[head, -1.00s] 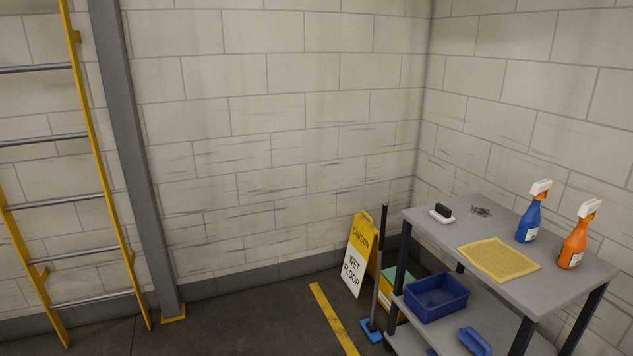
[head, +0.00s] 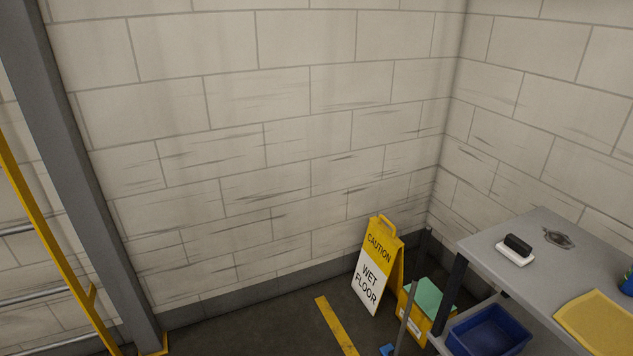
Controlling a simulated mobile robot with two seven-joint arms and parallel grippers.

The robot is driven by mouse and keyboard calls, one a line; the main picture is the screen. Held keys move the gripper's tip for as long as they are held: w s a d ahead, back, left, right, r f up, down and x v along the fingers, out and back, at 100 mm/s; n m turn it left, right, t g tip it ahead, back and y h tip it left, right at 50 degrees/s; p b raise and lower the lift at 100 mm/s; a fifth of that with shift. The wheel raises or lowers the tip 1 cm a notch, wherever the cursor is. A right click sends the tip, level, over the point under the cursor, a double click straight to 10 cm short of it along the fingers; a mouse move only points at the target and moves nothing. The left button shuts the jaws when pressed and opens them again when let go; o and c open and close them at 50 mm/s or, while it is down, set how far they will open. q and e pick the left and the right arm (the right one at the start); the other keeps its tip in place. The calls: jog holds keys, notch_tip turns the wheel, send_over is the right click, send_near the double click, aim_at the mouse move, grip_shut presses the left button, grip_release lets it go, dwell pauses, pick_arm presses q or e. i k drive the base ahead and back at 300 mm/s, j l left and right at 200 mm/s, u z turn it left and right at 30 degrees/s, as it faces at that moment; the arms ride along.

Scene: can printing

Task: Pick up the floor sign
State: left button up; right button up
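The floor sign (head: 377,264) is a yellow and white A-frame reading "CAUTION WET FLOOR", with a handle loop on top. It stands upright on the floor near the wall corner, right of centre in the head view. Its printed front panel is in plain view; most of its rear leg is hidden behind that panel. Neither of my grippers shows in the head view.
A grey cart (head: 482,268) stands right of the sign, with a blue bin (head: 490,332) on its lower shelf. A yellow box with a green top (head: 428,297) and a grey pole (head: 404,318) stand between them. A yellow ladder (head: 42,254) is at left.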

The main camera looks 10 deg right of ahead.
aim_at(380, 263)
jog(key=i+z, duration=0.3)
jog(key=i+j+z, duration=0.35)
jog(key=i, duration=0.15)
jog(key=i+j+z, duration=0.15)
jog(key=i+z, duration=0.15)
jog(key=i+j+z, duration=0.2)
jog(key=z, duration=0.2)
jog(key=i+j+z, duration=0.25)
jog(key=z, duration=0.15)
jog(key=i+j+z, duration=0.15)
jog(key=j+z, duration=0.25)
jog(key=i+j+z, duration=0.1)
jog(key=j+z, duration=0.7)
jog(key=i+j+z, duration=0.1)
jog(key=i+j, duration=0.35)
jog(key=j, duration=0.25)
jog(key=l+z, duration=0.05)
